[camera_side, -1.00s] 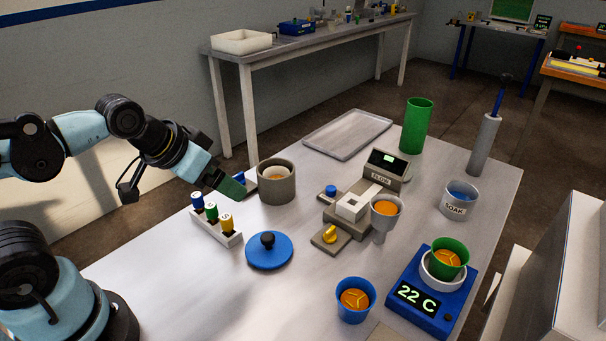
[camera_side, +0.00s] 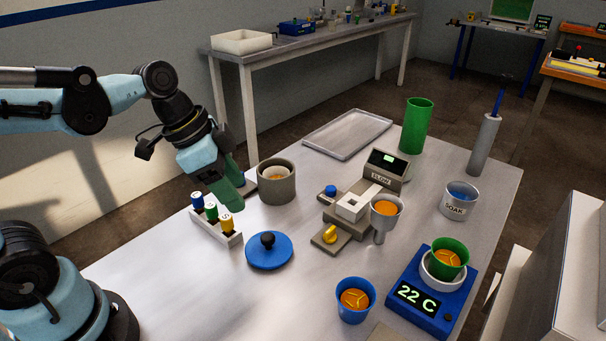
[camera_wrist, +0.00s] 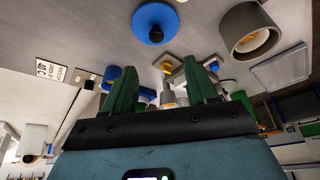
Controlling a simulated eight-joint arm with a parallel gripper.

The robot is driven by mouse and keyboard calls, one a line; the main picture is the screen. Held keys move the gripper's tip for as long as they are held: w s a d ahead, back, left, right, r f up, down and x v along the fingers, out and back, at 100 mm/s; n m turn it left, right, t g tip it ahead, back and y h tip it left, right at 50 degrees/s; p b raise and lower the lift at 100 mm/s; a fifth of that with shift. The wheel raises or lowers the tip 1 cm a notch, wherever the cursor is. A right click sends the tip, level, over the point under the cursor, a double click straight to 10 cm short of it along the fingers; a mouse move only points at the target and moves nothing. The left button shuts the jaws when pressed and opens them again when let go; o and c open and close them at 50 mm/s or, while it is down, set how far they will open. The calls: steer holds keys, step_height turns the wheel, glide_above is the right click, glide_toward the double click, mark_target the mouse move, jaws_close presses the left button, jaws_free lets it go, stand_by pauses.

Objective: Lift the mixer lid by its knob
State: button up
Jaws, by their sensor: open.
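The mixer lid (camera_side: 284,254) is a blue disc with a black knob (camera_side: 267,239) on top. It lies flat on the table, front of centre in the side view. In the wrist view the lid (camera_wrist: 146,12) shows at the top, with its knob (camera_wrist: 156,34). My gripper (camera_side: 241,200) is above the table, up and to the left of the lid, apart from it. In the wrist view its two green fingers (camera_wrist: 160,80) stand apart with nothing held between them. In the side view the fingers overlap, and the far one is mostly hidden.
A grey pot (camera_side: 277,190) stands right beside my gripper. A rack of coloured vials (camera_side: 231,238) is left of the lid. The flow device (camera_side: 388,166), a blue cup (camera_side: 355,301) and a blue heater (camera_side: 418,296) stand to the right. Bare table lies in front of the lid.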

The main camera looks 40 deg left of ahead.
steer(key=m, duration=0.1)
glide_above(268, 236)
steer(key=s+a, duration=0.2)
steer(key=shift+w+d+f, duration=0.1)
steer(key=shift+d+f, duration=0.05)
steer(key=shift+f, duration=1.4)
steer(key=shift+d+f, duration=0.1)
steer(key=shift+f, duration=1.4)
steer(key=shift+a+x, duration=0.2)
steer(key=shift+x, duration=2.55)
jaws_close()
steer(key=shift+r, duration=0.1)
